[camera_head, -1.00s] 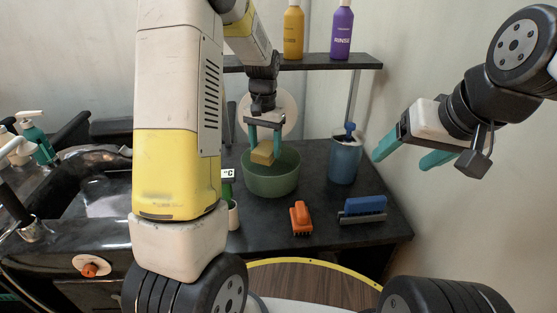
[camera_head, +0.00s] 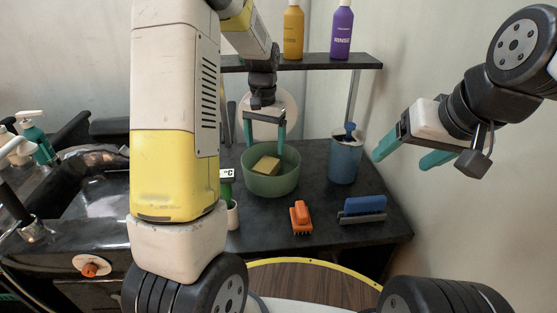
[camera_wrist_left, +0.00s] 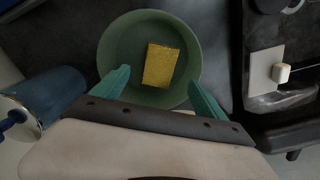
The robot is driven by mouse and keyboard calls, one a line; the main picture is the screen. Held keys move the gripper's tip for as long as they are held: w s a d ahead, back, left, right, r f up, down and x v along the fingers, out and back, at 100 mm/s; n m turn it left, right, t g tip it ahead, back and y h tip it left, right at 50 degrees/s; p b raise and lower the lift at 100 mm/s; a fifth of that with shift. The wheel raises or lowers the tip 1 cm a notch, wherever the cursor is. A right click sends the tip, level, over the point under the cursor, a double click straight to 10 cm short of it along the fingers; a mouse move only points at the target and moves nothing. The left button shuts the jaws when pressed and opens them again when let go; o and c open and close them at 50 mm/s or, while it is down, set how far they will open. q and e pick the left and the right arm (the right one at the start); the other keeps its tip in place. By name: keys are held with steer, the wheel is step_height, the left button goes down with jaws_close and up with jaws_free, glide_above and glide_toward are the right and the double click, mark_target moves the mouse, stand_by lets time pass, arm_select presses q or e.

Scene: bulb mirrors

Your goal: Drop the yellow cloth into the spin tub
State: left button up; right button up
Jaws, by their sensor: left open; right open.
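The yellow cloth (camera_head: 266,165) is a small block-like piece lying inside the green tub (camera_head: 272,187). In the left wrist view the cloth (camera_wrist_left: 161,66) lies within the round rim of the tub (camera_wrist_left: 112,50), apart from the fingers. My left gripper (camera_head: 265,146) is open and empty above the tub, with its teal fingers spread. It also shows in the left wrist view (camera_wrist_left: 158,92). My right gripper (camera_head: 408,158) is open and empty in the air at the right, away from the tub.
A blue canister (camera_head: 345,160) stands right of the tub. An orange brush (camera_head: 301,217) and a blue brush (camera_head: 363,208) lie in front on the dark counter. A shelf (camera_head: 330,62) behind holds a yellow bottle (camera_head: 293,30) and a purple bottle (camera_head: 342,30).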

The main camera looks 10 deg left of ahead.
arm_select(q)
step_height(320, 180, up, 6)
steer(key=shift+f, duration=0.15)
steer(key=s+d+r+n+t+h, duration=0.1)
steer(key=s+r+t, duration=0.2)
steer(key=s, duration=0.9)
steer(key=s+d+r+n+t+h, duration=0.1)
steer(key=s+r+t, duration=0.2)
steer(key=s, duration=0.9)
steer(key=shift+r, duration=1.8)
steer(key=shift+s+d, duration=0.1)
